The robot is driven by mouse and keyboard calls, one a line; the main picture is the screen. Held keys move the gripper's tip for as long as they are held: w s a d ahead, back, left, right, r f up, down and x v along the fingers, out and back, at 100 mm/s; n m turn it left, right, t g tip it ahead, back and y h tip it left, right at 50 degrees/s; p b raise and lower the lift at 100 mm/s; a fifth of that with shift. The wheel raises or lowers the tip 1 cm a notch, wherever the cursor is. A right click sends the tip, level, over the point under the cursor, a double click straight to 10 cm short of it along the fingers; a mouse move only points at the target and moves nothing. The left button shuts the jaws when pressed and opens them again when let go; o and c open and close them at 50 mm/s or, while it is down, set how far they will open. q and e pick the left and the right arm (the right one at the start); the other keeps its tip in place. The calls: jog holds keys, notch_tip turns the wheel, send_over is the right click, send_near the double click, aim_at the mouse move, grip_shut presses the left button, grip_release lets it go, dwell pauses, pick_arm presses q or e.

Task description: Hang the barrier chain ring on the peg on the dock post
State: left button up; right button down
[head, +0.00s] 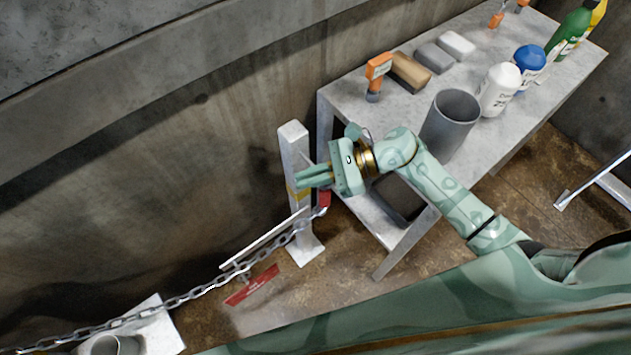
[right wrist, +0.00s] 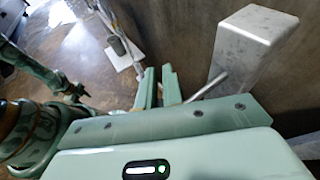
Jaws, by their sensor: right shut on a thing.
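The dock post (head: 292,150) is a white upright with a yellow band, beside the concrete wall. It also shows large in the right wrist view (right wrist: 245,55), with its grey peg (right wrist: 208,87) sticking out towards my fingers. My right gripper (head: 300,178) is shut just in front of the post; its fingers (right wrist: 160,88) lie beside the peg. The barrier chain (head: 200,290) rises from the lower left to a red end piece (head: 324,198) just below my gripper. The ring itself is hidden at my fingers. Part of my left arm shows in the right wrist view; its gripper is unclear.
A white block with a cup is at lower left.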

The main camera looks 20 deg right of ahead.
pick_arm(q)
jog(key=f+b, duration=0.1)
jog(key=s+f+b, duration=0.1)
jog(key=f+b, duration=0.1)
jog(key=shift+s, duration=0.15)
pick_arm(e)
jog(key=w, duration=0.1)
jog(key=w+a+f, duration=0.1)
jog(key=w, duration=0.1)
jog(key=shift+w+a+f, duration=0.15)
jog(key=shift+w, duration=0.1)
jog(key=shift+f, duration=0.15)
